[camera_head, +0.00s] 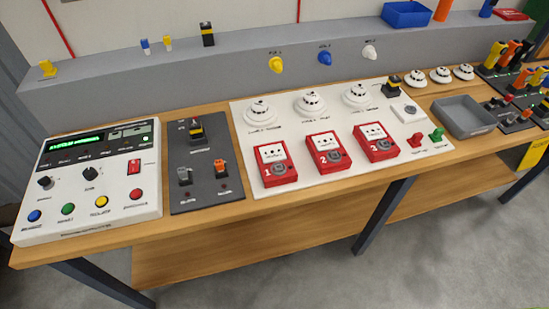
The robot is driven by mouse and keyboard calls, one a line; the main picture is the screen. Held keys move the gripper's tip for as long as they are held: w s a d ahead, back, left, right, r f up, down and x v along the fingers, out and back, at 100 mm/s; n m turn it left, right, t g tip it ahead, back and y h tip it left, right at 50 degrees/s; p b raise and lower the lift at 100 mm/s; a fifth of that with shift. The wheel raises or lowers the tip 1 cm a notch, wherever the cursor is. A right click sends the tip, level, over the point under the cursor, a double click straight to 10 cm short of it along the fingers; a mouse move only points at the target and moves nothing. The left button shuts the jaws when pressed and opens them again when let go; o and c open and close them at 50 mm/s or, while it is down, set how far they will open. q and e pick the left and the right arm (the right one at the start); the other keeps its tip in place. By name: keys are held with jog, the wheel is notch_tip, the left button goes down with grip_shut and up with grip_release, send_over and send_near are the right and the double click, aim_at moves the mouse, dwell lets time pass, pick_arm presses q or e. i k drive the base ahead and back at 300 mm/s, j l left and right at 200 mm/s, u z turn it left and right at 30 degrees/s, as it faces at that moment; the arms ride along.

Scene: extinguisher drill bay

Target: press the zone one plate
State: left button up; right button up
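The zone one call point (275,165) is a red box marked 1 on a white panel (330,182), left of two like boxes. Its front has a white plate (271,153) with small dark marks and a round grey part below it. Nothing covers it. Call point 2 (326,153) and call point 3 (376,142) stand in a row to its right. Neither of my grippers shows in the head view.
A console (90,180) with knobs and coloured buttons and a dark switch panel (205,165) lie left on the wooden bench. Round white detectors (260,112) stand behind the call points. A grey tray (464,117) sits right. Bare wood (235,220) runs along the front edge.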

aim_at(273, 153)
jog(key=k+z, duration=0.55)
jog(key=z, duration=0.2)
jog(key=k+l+z, duration=0.2)
jog(key=z, duration=0.2)
jog(key=k, duration=0.05)
